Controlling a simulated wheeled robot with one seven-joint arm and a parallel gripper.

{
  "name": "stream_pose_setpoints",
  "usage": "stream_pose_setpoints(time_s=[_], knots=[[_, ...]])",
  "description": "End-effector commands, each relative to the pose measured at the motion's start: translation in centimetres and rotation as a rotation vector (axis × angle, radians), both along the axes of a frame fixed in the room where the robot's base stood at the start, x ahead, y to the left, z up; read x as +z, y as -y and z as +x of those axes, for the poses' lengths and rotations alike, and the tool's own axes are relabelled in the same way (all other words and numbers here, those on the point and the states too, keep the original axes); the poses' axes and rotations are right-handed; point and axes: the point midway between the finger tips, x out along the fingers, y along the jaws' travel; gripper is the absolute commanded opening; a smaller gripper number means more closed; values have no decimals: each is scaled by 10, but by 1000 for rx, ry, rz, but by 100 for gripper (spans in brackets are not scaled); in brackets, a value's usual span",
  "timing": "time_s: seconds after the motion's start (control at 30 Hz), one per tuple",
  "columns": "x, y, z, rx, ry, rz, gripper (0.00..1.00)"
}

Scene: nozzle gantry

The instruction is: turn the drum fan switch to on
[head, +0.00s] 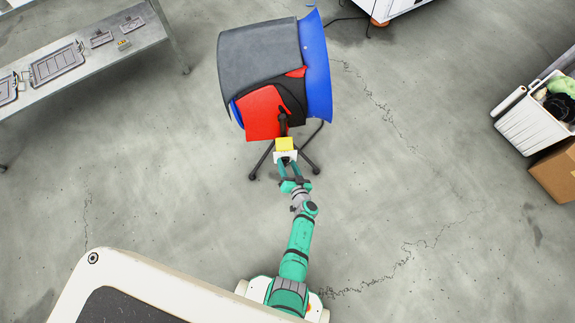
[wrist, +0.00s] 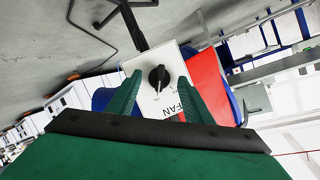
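The drum fan (head: 262,62), with a grey drum, blue rim and red and black panels, stands on dark legs. A small yellow switch box (head: 285,144) sits low on its near side. In the wrist view the box's white face (wrist: 148,97) carries the word FAN and a round black knob (wrist: 159,77). The small position labels are too small to read. My gripper (head: 289,166) is right in front of the box. In the wrist view its green fingers are open, one on each side of the knob, with visible gaps to it.
A grey table (head: 100,62) with metal parts stands at upper left. A white bin (head: 528,125) and a cardboard box (head: 556,172) are at the right. A dark cable runs on the floor behind the fan. The concrete floor around the fan is mostly clear.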

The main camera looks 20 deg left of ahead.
Motion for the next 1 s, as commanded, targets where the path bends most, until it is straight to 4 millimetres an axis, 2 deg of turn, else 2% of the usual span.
stream_pose_setpoints(time_s=[0.27,0.7,1.0], knots=[[2,5,-6,-1,1,-1,46],[25,44,-60,-1,0,-2,46],[35,59,-81,0,0,0,46]])
